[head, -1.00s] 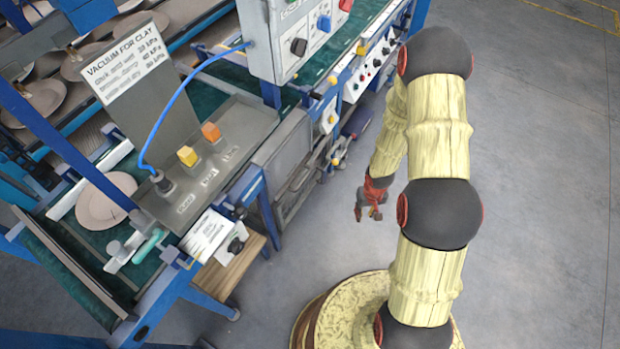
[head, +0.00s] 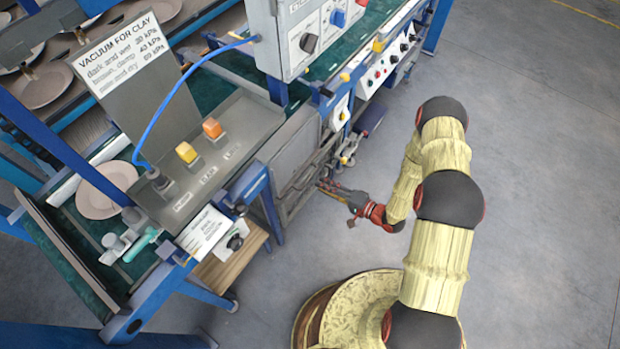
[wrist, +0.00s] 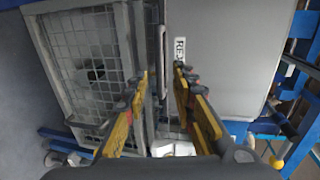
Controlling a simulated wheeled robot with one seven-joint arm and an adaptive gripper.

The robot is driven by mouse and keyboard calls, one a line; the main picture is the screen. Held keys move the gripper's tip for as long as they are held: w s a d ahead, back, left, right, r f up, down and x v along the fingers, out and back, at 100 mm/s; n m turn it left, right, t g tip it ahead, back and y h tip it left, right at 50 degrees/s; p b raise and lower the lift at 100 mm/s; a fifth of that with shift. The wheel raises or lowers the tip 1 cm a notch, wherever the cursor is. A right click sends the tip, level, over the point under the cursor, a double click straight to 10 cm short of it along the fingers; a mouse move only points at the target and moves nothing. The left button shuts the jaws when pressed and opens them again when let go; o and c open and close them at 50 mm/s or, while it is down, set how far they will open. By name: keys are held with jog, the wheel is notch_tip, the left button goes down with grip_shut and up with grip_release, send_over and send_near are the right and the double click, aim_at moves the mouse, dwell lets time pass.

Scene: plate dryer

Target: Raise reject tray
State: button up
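A grey panel (wrist: 222,50) in the wrist view bears a partly hidden label (wrist: 180,50) that starts with "RE"; it looks like the reject tray. A thin upright bar (wrist: 162,48) runs along its left edge, perhaps a handle. My gripper (wrist: 161,80) is open, its yellow fingers apart on either side of the bar's line, with nothing seen held. Whether the fingertips reach the bar, I cannot tell. In the head view my gripper (head: 324,187) is low beside the grey unit (head: 292,150) under the bench, at its right side.
A wire mesh guard (wrist: 88,55) stands left of the fingers in the wrist view. A control box (head: 310,35) and a row of knobs (head: 395,58) overhang the bench side above my gripper. A wooden shelf (head: 235,255) is at lower left. The floor (head: 540,180) at right is clear.

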aim_at(309, 178)
jog(key=b+x, duration=0.2)
jog(key=x, duration=0.5)
jog(key=shift+w+a+f, duration=0.15)
jog(key=shift+w+a, duration=0.05)
jog(key=shift+a, duration=0.05)
jog(key=c, duration=0.3)
grip_shut()
dwell(0.4)
